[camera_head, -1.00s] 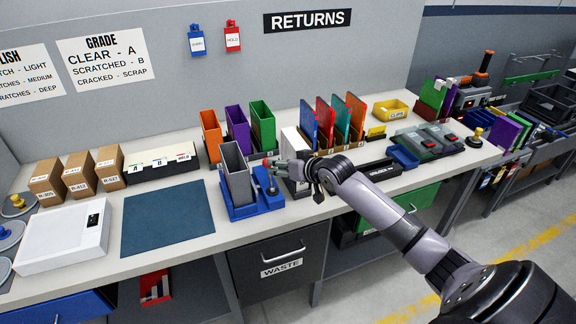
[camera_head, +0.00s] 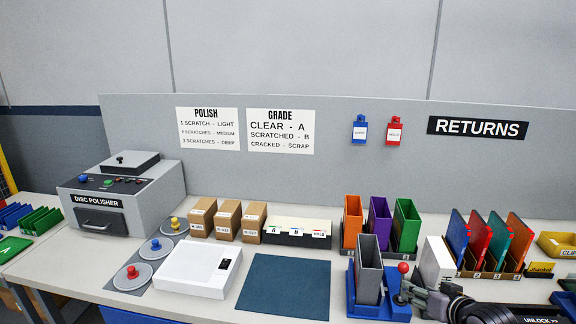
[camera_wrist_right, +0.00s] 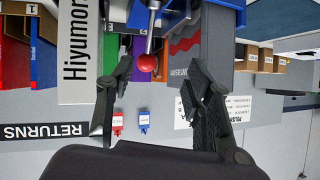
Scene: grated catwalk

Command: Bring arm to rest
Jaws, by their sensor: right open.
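My right gripper (camera_head: 418,297) is open and empty at the lower right of the head view, low over the bench. It sits just right of a blue stand (camera_head: 378,308) that holds a grey bin (camera_head: 369,270). A lever with a red ball knob (camera_head: 403,267) rises by that stand. In the right wrist view, the open fingers (camera_wrist_right: 160,80) spread with the red knob (camera_wrist_right: 146,63) showing between them; they are not closed on it. My left gripper is not in view.
A white box (camera_head: 436,260) and several coloured files (camera_head: 480,240) stand close behind and right of the gripper. Orange, purple and green bins (camera_head: 407,225) stand behind the stand. A dark blue mat (camera_head: 284,287) lies bare to the left, beside a white device (camera_head: 196,268).

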